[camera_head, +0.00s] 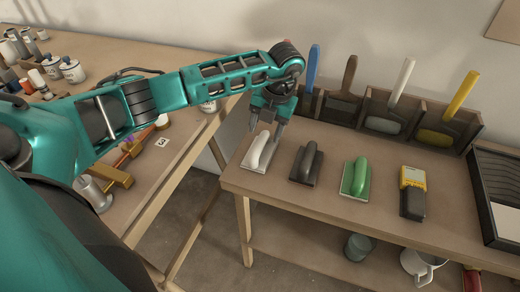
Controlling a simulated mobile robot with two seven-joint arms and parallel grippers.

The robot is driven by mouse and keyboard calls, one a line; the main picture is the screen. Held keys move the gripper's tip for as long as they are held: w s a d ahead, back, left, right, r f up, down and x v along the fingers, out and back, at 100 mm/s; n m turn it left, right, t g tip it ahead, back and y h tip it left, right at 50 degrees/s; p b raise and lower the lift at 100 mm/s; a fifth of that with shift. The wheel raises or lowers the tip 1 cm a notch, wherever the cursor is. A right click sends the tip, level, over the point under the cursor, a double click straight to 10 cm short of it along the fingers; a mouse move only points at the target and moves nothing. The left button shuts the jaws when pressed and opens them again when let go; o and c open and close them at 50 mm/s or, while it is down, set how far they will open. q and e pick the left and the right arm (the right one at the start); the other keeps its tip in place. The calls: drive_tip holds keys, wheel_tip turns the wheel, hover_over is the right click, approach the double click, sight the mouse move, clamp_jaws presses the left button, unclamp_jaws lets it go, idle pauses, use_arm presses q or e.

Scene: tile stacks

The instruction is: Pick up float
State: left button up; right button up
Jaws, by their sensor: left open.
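Three hand floats lie in a row on the wooden table. A float with a white handle (258,151) is at the left end, a dark grey float (304,164) is beside it, and a green float (355,178) is to the right. My left gripper (267,126) points down at the white-handled float, with its fingers apart at the far end of the handle. I cannot tell whether the fingers touch it. My right gripper is not in view.
A yellow and black device (412,191) lies right of the floats. A wooden rack (344,108) holding several long-handled tools stands behind them. A black tray (481,203) is at the right edge. Another bench (152,195) with jars and tools is at left.

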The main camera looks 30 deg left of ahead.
sight(262, 139)
use_arm(q)
drive_tip(key=f, duration=0.2)
drive_tip(key=a+f, duration=0.1)
drive_tip(key=f, duration=0.1)
drive_tip(key=shift+c, duration=0.2)
clamp_jaws()
